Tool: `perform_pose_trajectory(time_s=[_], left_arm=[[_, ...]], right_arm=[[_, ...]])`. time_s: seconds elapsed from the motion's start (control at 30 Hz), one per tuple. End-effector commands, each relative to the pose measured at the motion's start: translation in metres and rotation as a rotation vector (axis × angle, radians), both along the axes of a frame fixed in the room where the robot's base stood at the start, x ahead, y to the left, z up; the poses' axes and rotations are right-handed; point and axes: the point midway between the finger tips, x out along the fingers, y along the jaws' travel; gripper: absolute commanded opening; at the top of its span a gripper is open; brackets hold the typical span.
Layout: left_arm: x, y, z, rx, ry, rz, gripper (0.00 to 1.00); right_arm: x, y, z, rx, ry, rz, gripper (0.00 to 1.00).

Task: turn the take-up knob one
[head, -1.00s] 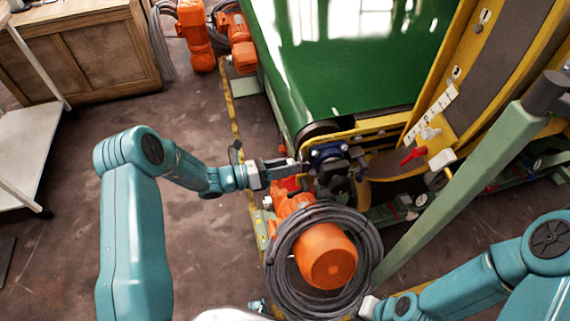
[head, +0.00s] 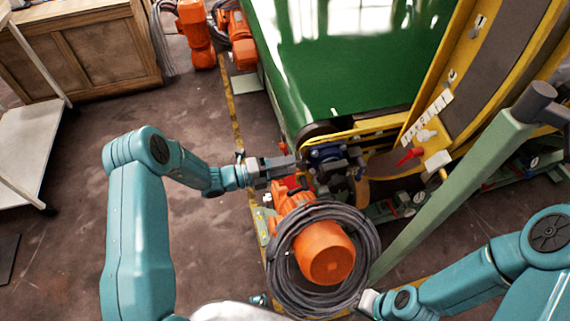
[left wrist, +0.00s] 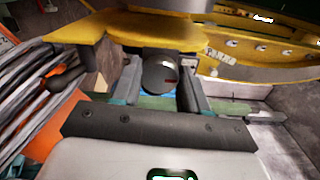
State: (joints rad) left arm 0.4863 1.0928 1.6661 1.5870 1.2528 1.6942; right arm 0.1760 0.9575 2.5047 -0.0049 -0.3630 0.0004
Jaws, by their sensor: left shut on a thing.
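The take-up knob (left wrist: 158,75) is a dark round knob with a small red mark. In the left wrist view it sits between the two fingers of my left gripper (left wrist: 160,92), which is shut on it. In the head view my left gripper (head: 295,167) reaches in from the left, beside a blue bearing housing (head: 325,154) at the belt's near corner. The knob is hard to make out there, hidden by the fingers and dark parts. My right gripper (head: 368,303) is low in the head view by the cable coil; its jaws are too small to read.
An orange motor (head: 325,252) ringed by a grey cable coil (head: 279,262) stands just below the left gripper. A green belt (head: 345,75), yellow frame (head: 440,95), red lever (head: 408,157) and sloping green post (head: 455,180) lie beyond and right. Open floor (head: 200,110) is left.

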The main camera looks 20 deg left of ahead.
Motion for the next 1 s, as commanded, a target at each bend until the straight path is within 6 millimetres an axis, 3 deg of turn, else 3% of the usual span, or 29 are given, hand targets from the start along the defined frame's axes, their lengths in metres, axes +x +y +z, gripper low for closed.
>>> perform_pose_trajectory(time_s=[0.5, 1.0], left_arm=[[-0.0003, 0.0002, -0.0005, -0.208, 0.310, 0.000, 0.14], [-0.0003, 0.0002, -0.0010, -0.262, 0.389, 0.000, 0.14]], right_arm=[[-0.0001, 0.0000, 0.0074, 0.000, 0.000, 0.000, 0.00], [0.0001, 0.0000, 0.0086, 0.000, 0.000, 0.000, 0.00]])
